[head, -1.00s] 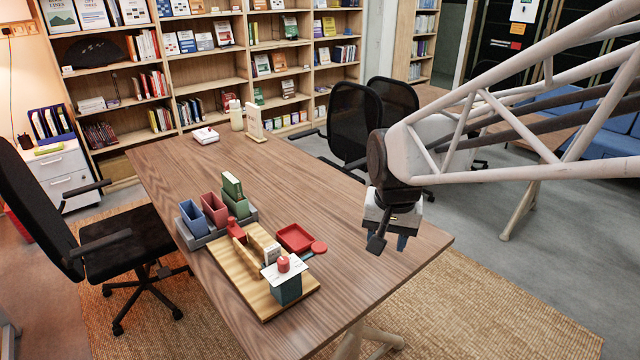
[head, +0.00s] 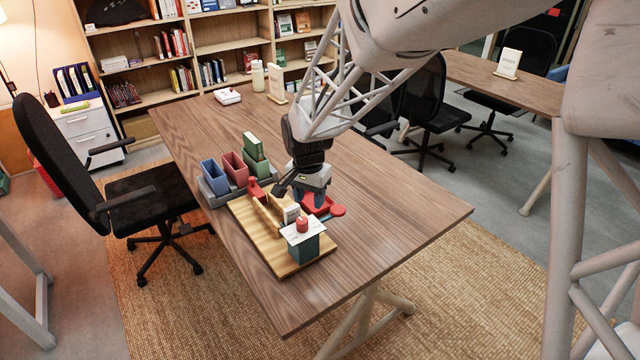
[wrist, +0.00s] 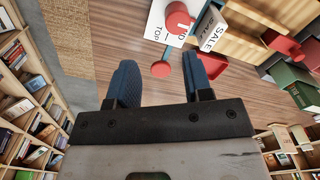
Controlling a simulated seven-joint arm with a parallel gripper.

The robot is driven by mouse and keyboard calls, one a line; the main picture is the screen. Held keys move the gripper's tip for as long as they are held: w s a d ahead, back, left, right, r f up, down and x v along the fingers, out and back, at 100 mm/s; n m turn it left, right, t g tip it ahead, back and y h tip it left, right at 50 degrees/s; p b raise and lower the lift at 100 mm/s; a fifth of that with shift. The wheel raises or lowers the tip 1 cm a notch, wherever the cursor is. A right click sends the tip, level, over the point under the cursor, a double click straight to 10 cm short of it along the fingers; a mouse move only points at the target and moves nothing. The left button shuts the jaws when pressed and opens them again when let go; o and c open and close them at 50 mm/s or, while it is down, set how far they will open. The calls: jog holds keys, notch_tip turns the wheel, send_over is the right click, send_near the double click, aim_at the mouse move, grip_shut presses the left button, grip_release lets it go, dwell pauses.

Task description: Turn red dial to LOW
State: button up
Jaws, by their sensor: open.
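The red dial (head: 302,225) sits on a white plate (head: 291,237) on top of a teal box (head: 305,249), at the near end of the wooden board. In the wrist view the red dial (wrist: 178,19) is at the top edge, beyond my fingertips. The plate carries lettering, of which "TOP" is legible; I cannot tell the dial's setting. My gripper (head: 308,197) is open, its blue fingers pointing down above the red tray, behind the dial and apart from it.
A red tray with a round tab (head: 337,211) lies beneath and beside my gripper, partly hidden. The wooden board (head: 264,245) also bears a small sign and red pieces. Blue, red and green bins (head: 253,147) stand to the left. The table's right part (head: 400,210) is clear.

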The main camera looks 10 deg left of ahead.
aim_at(302, 220)
jog(key=shift+w+a+f, duration=0.15)
jog(key=shift+a+f, duration=0.3)
jog(key=shift+a, duration=0.2)
jog(key=shift+w+a+f, duration=0.15)
jog(key=shift+a+f, duration=0.3)
jog(key=shift+a, duration=0.15)
jog(key=shift+d+f, duration=0.1)
jog(key=shift+f, duration=3.8)
jog(key=shift+c, duration=0.3)
jog(key=c, duration=0.6)
